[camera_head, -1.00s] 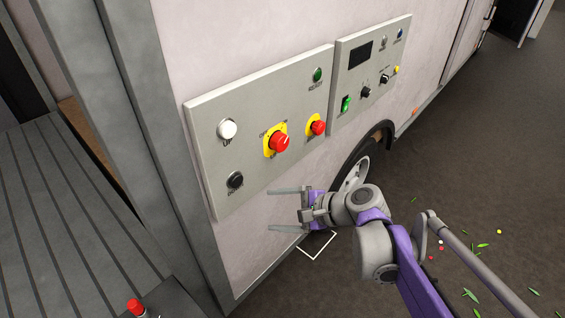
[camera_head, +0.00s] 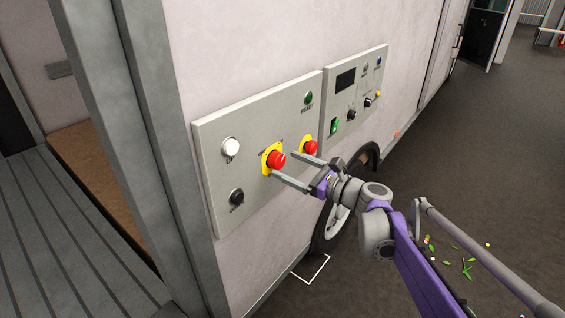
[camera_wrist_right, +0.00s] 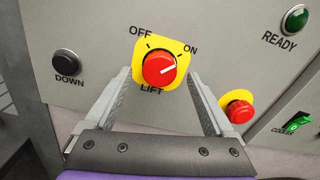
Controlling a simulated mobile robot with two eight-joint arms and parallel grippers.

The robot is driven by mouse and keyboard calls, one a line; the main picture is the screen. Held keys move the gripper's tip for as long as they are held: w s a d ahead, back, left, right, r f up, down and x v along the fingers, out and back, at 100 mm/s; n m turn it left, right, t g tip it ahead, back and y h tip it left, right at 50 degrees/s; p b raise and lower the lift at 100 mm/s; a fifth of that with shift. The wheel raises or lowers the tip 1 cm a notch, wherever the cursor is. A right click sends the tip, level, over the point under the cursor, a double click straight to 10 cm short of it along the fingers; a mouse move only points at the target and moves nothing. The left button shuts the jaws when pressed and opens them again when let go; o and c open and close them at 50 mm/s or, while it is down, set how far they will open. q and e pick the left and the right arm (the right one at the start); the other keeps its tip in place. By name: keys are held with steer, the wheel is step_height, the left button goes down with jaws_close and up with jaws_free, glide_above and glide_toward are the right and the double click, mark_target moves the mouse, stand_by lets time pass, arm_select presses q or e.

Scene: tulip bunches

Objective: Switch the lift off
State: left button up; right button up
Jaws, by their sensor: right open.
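The lift switch (camera_head: 276,160) is a red rotary knob on a yellow plate, on the grey control panel (camera_head: 215,132). In the right wrist view the knob (camera_wrist_right: 160,69) sits between labels OFF at upper left and ON at upper right, above the word LIFT. Its white pointer line slants up to the right, toward ON. My right gripper (camera_head: 284,163) is open at the panel. Its two fingers (camera_wrist_right: 160,76) show left and right of the knob's lower part, with gaps beside it; I cannot tell if the tips reach around it. My left gripper is out of view.
A red button (camera_wrist_right: 239,110) on a yellow base sits right of the lift knob, close to the right finger. A black DOWN button (camera_wrist_right: 66,63), a white UP button (camera_head: 231,147) and a green READY light (camera_wrist_right: 296,18) are also on the panel. A second panel (camera_head: 373,68) adjoins it.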

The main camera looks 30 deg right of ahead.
steer(key=shift+x, duration=1.4)
steer(key=c, duration=1.4)
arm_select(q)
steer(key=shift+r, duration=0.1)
